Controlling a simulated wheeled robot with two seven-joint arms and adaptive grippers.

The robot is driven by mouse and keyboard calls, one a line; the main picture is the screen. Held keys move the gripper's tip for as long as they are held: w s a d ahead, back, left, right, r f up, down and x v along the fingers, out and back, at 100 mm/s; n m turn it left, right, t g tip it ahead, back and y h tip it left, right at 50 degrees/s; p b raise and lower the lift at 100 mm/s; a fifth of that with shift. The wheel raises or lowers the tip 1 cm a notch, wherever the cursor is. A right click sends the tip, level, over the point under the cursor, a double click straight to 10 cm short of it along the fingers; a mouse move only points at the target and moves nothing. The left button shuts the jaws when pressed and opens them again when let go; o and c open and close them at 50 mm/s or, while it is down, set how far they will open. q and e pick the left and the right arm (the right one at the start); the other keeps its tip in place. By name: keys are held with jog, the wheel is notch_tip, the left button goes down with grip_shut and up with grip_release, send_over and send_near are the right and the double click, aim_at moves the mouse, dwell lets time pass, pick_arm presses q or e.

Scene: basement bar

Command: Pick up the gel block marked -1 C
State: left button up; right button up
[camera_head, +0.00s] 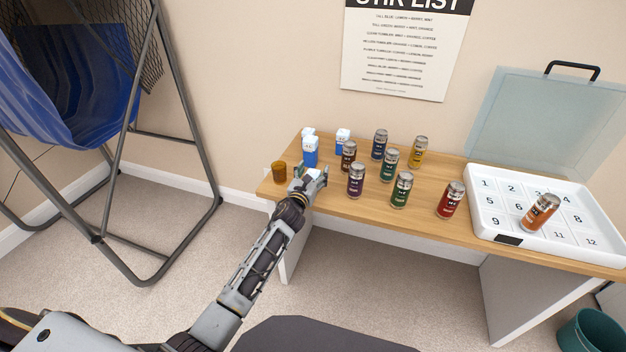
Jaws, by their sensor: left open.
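Several small blue-and-white blocks stand at the back left of the wooden table: a front one (310,152), one to its right (343,137) and one partly hidden behind the front one (308,132). Their markings are too small to read, so I cannot tell which is -1 C. My left gripper (313,177) is open at the table's left front part, just in front of the front block in the picture. I cannot tell if anything lies between its fingers. My right gripper is not in view.
An amber cup (279,172) stands left of the gripper. Several cans, such as a purple one (356,180), crowd to its right. A white numbered tray (480,213) with an orange can (540,212) lies at the right.

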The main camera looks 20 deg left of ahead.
aim_at(313, 171)
pick_arm(q)
jog(key=c, duration=1.2)
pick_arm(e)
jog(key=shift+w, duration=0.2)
pick_arm(q)
jog(key=shift+r, duration=0.2)
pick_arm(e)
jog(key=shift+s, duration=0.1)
pick_arm(q)
jog(key=shift+r, duration=0.15)
jog(key=shift+r+p, duration=0.3)
jog(key=shift+r, duration=0.85)
jog(key=shift+r+p, duration=0.55)
jog(key=shift+r, duration=0.25)
notch_tip(313, 171, up, 3)
jog(key=shift+f+p, duration=0.1)
jog(key=shift+p, duration=0.4)
jog(key=shift+r+p, duration=0.4)
jog(key=shift+r, duration=0.95)
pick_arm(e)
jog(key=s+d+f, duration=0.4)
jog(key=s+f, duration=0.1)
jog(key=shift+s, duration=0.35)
